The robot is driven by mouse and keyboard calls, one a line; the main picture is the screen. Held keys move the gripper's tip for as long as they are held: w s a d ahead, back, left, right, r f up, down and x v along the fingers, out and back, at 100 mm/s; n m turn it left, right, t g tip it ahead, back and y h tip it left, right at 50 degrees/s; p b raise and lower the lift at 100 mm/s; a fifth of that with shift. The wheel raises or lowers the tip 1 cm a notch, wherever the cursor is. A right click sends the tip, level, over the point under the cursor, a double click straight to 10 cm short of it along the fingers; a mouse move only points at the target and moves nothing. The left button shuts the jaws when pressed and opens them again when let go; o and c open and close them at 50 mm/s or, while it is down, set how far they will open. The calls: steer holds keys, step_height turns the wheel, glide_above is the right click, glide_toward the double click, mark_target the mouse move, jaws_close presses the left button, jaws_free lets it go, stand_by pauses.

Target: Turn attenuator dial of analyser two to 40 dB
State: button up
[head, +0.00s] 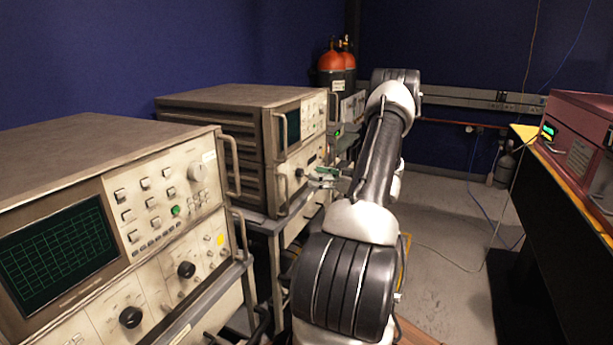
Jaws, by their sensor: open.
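A beige analyser (140,213) with a dark green grid screen stands at the near left. Its front has several buttons, a pale knob (194,172) and two black dials, one lower left (131,317) and one further right (186,270). A second instrument stack (292,140) with a small screen stands behind it, its front seen at a steep angle. I cannot tell which is analyser two, nor read any dB marks. My gripper (322,178) is open, in front of the second stack's lower right side. I cannot see whether it touches anything.
My arm covers the middle of the view. Metal handles stick out from both instruments' fronts. A red unit (584,135) sits on a bench at right. Grey floor (440,235) between is open, with a thin cable on it.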

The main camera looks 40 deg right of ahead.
mark_target(303, 174)
steer(key=x, duration=0.5)
steer(key=c, duration=1)
